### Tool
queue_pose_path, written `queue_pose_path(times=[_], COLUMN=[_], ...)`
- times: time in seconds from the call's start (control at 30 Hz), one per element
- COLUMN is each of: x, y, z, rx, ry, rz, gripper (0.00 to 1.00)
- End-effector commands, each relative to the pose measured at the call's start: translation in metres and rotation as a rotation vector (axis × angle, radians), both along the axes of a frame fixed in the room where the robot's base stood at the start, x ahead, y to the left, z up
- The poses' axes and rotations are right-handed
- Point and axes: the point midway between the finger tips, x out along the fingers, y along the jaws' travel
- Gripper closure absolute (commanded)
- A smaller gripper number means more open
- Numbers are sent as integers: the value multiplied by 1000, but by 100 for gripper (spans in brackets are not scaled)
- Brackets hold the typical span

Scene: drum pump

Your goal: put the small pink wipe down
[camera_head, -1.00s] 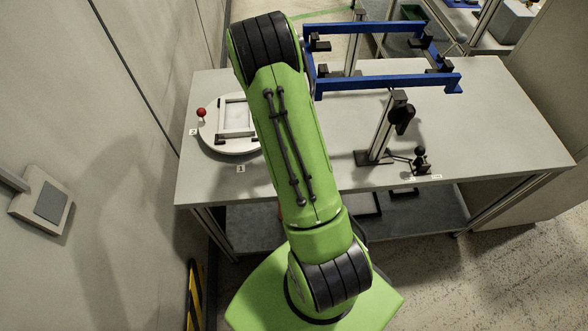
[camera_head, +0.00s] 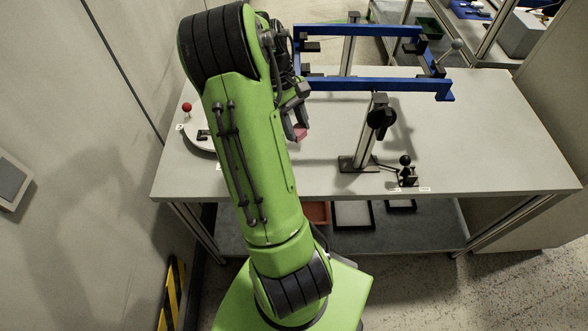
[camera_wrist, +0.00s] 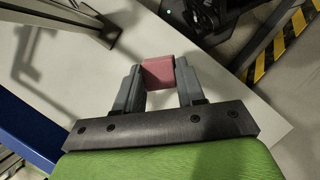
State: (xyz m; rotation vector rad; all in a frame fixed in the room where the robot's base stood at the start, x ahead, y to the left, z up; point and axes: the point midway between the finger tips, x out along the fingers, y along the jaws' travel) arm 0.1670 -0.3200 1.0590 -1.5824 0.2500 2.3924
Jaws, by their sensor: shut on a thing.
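The small pink wipe (camera_wrist: 159,72) is between the two fingers of my gripper (camera_wrist: 159,84) in the wrist view. My gripper is shut on it. In the head view the wipe (camera_head: 301,133) shows as a small pink patch at the fingertips of my gripper (camera_head: 298,128). It appears above the grey table (camera_head: 330,178), left of the black-based post. I cannot tell exactly how high above the table it is. Part of my gripper is hidden behind my green arm.
A blue frame (camera_head: 375,85) spans above the table, with an upright post (camera_head: 370,135) and a small black fixture (camera_head: 408,172) nearby. A round white turntable with a red knob (camera_head: 187,107) is partly hidden by my arm. Trays (camera_head: 353,215) lie on the lower shelf. The table's right side is clear.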

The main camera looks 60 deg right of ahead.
Motion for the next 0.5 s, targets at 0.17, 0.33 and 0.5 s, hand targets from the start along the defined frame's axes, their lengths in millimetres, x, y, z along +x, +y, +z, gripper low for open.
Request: queue_pose_path(times=[0.17,0.33,0.5], x=[-1,0,0], y=[0,0,1], z=[-45,-85,-120], rx=[2,2,2], ry=[1,1,1], rz=[-1,-1,-1], gripper=[90,90,90])
